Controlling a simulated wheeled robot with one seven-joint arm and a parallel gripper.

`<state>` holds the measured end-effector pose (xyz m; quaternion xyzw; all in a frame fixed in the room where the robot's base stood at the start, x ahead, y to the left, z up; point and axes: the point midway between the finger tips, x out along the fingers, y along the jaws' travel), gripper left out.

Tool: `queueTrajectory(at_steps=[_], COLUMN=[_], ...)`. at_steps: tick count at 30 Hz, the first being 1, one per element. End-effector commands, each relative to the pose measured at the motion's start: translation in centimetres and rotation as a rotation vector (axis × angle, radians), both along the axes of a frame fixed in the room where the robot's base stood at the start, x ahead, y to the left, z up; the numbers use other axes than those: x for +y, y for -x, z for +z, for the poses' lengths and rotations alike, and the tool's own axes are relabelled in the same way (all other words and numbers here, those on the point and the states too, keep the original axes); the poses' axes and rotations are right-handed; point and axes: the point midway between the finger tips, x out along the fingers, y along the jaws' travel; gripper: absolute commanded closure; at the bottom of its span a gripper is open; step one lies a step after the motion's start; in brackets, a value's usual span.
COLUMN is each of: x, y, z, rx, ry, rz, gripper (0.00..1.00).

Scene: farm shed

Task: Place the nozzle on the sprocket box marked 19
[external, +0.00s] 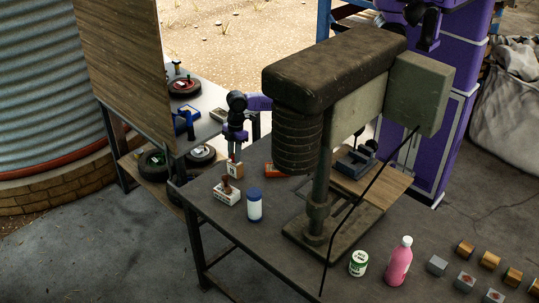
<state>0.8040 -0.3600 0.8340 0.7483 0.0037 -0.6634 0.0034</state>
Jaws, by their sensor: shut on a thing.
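My gripper (235,157) points down over the far left part of the dark workbench (270,217). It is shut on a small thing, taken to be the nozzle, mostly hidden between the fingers. A small tan box (236,172) is directly below the fingertips; I cannot tell whether they touch. In front of it is a white and red box (228,196) with a brown upright piece (227,184) on top. A red box (272,170) lies to the right, partly hidden by the drill press. The numbers on the boxes are too small to read.
A large drill press (320,130) stands on the bench right of my gripper. A white bottle with a blue cap (254,207) is near the boxes. A green can (358,263), pink bottle (398,262) and several small blocks (465,250) are at right.

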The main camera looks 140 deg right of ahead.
Motion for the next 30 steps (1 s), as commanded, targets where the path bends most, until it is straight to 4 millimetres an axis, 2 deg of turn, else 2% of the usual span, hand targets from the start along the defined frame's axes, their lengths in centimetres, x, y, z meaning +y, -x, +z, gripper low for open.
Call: queueTrajectory(at_steps=[6, 7, 10, 19, 23, 26, 30], x=[0.0, 0.0, 0.0, 0.0, 0.0, -0.1, -0.1], y=[0.0, 0.0, 0.0, 0.0, 0.0, 0.1, 0.4], z=[-0.3, -0.3, -0.3, -0.2, 0.5, 1.8, 4.6], rx=[0.0, 0.0, 0.0, 0.0, -0.002, -0.004, -0.004], ry=[0.0, 0.0, 0.0, 0.0, 0.001, 0.002, 0.003], rz=[0.0, 0.0, 0.0, 0.0, 0.0, -0.001, -0.001], gripper=[1.0, 0.73, 0.53, 0.53, 0.53, 0.53, 0.53])
